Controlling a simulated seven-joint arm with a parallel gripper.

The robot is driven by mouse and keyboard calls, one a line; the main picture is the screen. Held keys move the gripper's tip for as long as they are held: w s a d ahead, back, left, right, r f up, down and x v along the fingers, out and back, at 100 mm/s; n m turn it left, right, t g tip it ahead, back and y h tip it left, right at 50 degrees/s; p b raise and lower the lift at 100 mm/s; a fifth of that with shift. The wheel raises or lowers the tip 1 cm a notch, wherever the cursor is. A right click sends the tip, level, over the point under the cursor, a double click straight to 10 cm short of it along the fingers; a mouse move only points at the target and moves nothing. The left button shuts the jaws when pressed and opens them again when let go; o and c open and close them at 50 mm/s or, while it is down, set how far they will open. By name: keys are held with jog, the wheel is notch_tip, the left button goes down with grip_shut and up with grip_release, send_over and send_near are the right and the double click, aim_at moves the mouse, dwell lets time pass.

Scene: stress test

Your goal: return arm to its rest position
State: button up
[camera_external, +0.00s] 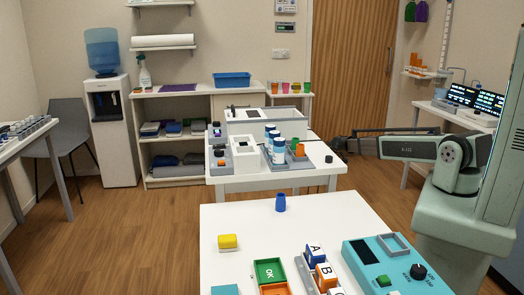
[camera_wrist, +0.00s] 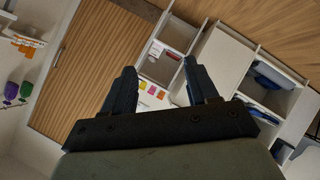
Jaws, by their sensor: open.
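My gripper (camera_wrist: 160,72) shows in the wrist view with its two dark fingers spread apart and nothing between them. In the external view my arm reaches left from the right side, and the dark gripper (camera_external: 345,143) is at its end, held out in the air near the right end of the far table. The wrist view is tilted and looks across the room towards the wooden door (camera_wrist: 92,65) and white shelving (camera_wrist: 222,58).
The far table (camera_external: 255,181) holds several bottles and trays. Wooden floor lies between the furniture.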

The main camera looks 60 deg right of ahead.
jog(key=s+f+n+g, duration=0.1)
jog(key=s+f+g, duration=0.2)
jog(key=s+f, duration=0.6)
jog(key=s+a+f+n+g+y, duration=0.1)
jog(key=s+a+f+g+y, duration=0.1)
jog(key=s+a+f, duration=0.6)
jog(key=s+a+f+g+y, duration=0.2)
jog(key=s+a, duration=0.6)
jog(key=a, duration=0.5)
jog(key=s+a+f+n+g+y, duration=0.1)
jog(key=s+a+f+g+y, duration=0.1)
jog(key=s+a, duration=0.7)
jog(key=s+a+f+g+y, duration=0.3)
jog(key=s+a, duration=0.5)
jog(key=a, duration=0.9)
notch_tip(320, 180, down, 2)
jog(key=shift+s+n+y, duration=0.3)
jog(key=shift+s+y, duration=0.05)
jog(key=shift+y, duration=0.25)
